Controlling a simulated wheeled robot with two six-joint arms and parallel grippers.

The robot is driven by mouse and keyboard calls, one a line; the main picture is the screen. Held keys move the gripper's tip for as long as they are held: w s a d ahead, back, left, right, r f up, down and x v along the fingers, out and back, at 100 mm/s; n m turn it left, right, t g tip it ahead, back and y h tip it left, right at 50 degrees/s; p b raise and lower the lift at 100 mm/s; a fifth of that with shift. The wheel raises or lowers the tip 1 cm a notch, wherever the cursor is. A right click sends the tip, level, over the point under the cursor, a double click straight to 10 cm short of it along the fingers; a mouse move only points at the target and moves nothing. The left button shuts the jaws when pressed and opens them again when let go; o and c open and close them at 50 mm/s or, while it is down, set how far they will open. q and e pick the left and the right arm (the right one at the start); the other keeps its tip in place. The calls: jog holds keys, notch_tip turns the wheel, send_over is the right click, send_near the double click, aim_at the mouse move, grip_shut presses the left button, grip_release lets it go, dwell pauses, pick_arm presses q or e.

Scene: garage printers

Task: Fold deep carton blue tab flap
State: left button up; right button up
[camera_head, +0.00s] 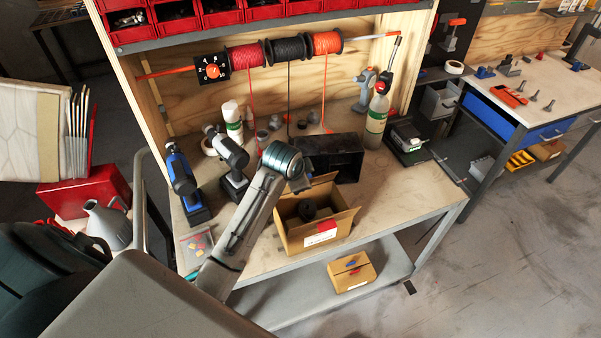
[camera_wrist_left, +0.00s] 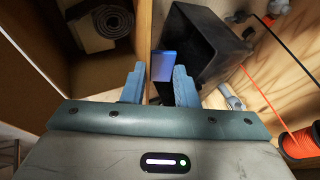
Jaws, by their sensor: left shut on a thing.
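The deep carton (camera_head: 289,238) stands open on the workbench, with flaps spread outward and a dark round item (camera_head: 308,209) inside. In the left wrist view, the carton's inner wall (camera_wrist_left: 70,95) is at left and the item is a coiled roll (camera_wrist_left: 101,27). My left gripper (camera_head: 300,184) is over the carton's back edge, its fingers largely hidden behind the wrist in the head view. In the left wrist view, my left gripper (camera_wrist_left: 159,78) is shut on the blue tab (camera_wrist_left: 164,64), which shows between its fingers at the carton edge. My right gripper is not in view.
A black bin (camera_head: 342,160) stands close behind the carton. Cordless tools (camera_head: 184,183) stand at left, and a spray bottle (camera_head: 377,118) is at the back right. A smaller closed box (camera_head: 351,272) sits on the lower shelf. The bench right of the carton is clear.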

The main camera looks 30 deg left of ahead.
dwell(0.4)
pick_arm(q)
jog(key=o, duration=0.9)
jog(key=shift+d, duration=0.1)
jog(key=shift+s, duration=0.1)
jog(key=shift+b+v, duration=1.45)
jog(key=shift+v, duration=3.95)
jog(key=shift+d, duration=0.1)
